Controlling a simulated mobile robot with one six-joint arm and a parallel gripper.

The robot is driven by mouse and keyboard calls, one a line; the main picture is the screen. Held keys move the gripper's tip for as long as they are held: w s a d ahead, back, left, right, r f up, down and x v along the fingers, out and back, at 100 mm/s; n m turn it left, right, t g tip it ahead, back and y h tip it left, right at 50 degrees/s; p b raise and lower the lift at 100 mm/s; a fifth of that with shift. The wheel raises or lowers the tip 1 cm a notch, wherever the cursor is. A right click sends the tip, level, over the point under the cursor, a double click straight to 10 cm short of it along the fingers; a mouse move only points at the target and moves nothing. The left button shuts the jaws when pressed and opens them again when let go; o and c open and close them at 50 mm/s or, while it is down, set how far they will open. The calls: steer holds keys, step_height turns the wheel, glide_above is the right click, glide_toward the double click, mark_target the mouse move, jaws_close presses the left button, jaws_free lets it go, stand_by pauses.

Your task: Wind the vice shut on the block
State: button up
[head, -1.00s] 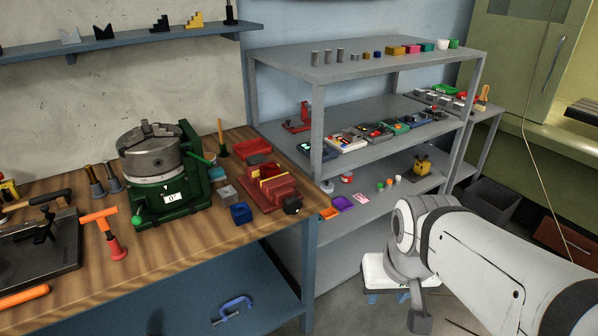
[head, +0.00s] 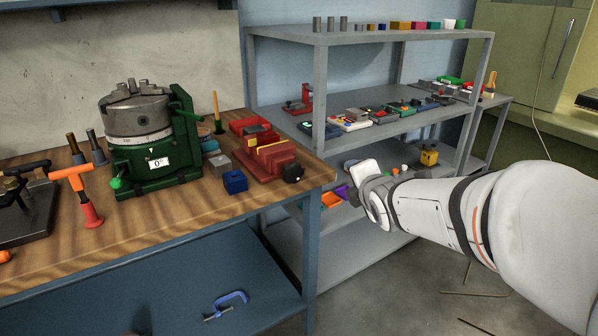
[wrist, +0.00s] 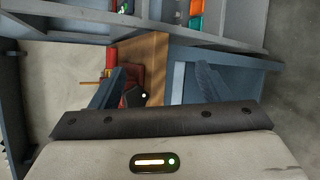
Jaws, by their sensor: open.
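The red vice (head: 274,160) stands at the right end of the wooden bench. A yellowish block (head: 262,139) shows between its red parts; whether the jaws touch it is too small to tell. A dark knob (head: 292,173) is at the vice's front right end. In the wrist view, the vice (wrist: 131,76) and dark knob (wrist: 134,97) lie near and partly behind the left finger. My gripper (wrist: 160,70) is open and empty, with the bench edge beyond its fingers. In the head view my wrist is right of the vice, and the fingers are not clear.
A blue block (head: 235,182) and a grey block (head: 219,164) stand left of the vice. A green rotary table with a chuck (head: 140,135) stands further left. Grey shelves (head: 345,44) with small items are behind my arm.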

steer(key=w+a+f+n+t+y+b, duration=0.25)
steer(key=w+a+n+y+b, duration=0.2)
steer(key=n, duration=0.35)
steer(key=n+y+b, duration=0.3)
steer(key=n+y, duration=0.1)
steer(key=n, duration=0.6)
glide_toward(295, 175)
steer(key=x, duration=0.4)
steer(key=shift+g, duration=0.25)
steer(key=x, duration=0.7)
steer(key=shift+w+r, duration=0.1)
steer(key=shift+w, duration=0.1)
steer(key=shift+c, duration=0.5)
